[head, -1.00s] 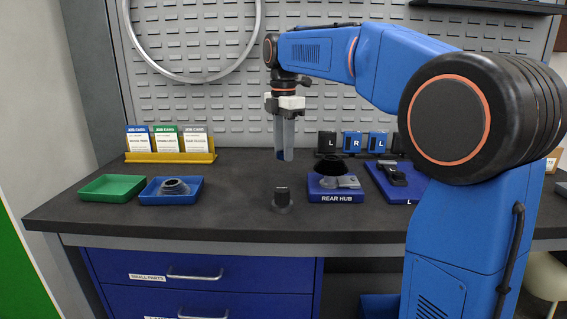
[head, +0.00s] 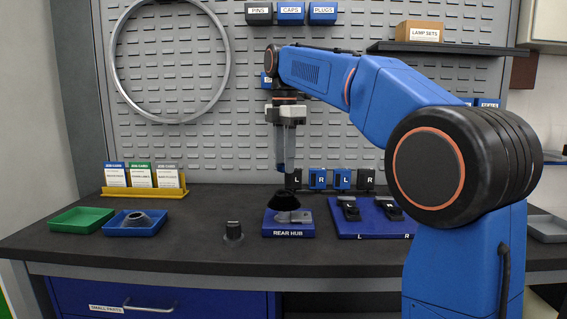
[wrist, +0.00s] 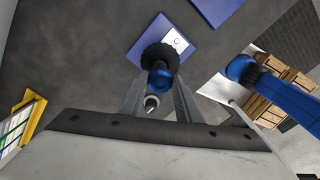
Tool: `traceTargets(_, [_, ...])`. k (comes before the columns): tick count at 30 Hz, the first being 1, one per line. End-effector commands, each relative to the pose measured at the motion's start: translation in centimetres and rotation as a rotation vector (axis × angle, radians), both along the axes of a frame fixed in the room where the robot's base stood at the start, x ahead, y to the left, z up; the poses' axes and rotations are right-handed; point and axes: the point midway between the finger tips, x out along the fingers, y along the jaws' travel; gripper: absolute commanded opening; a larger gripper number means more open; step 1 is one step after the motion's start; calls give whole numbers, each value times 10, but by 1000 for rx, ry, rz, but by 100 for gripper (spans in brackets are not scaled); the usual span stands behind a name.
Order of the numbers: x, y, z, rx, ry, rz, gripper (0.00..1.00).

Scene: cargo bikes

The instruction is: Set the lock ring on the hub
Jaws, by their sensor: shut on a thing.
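Farther left are a blue tray (head: 120,229) with a grey conical part and an empty green tray (head: 80,221). A blue L/R board (head: 365,228) with black parts sits right. The front bench strip is clear.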

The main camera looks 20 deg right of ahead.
Motion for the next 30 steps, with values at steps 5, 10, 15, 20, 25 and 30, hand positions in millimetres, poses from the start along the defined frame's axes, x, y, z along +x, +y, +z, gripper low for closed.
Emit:
traceTargets(5, [-1, 0, -10, 0, 1, 0, 9])
traceTargets(10, [0, 0, -21, 0, 0, 0, 9])
traceTargets(15, [0, 0, -33, 0, 0, 0, 9])
traceTargets(20, [0, 0, -42, 0, 1, 0, 9])
traceTargets(25, [0, 0, -50, 0, 0, 0, 9])
traceTargets(30, [0, 0, -53, 0, 1, 0, 9])
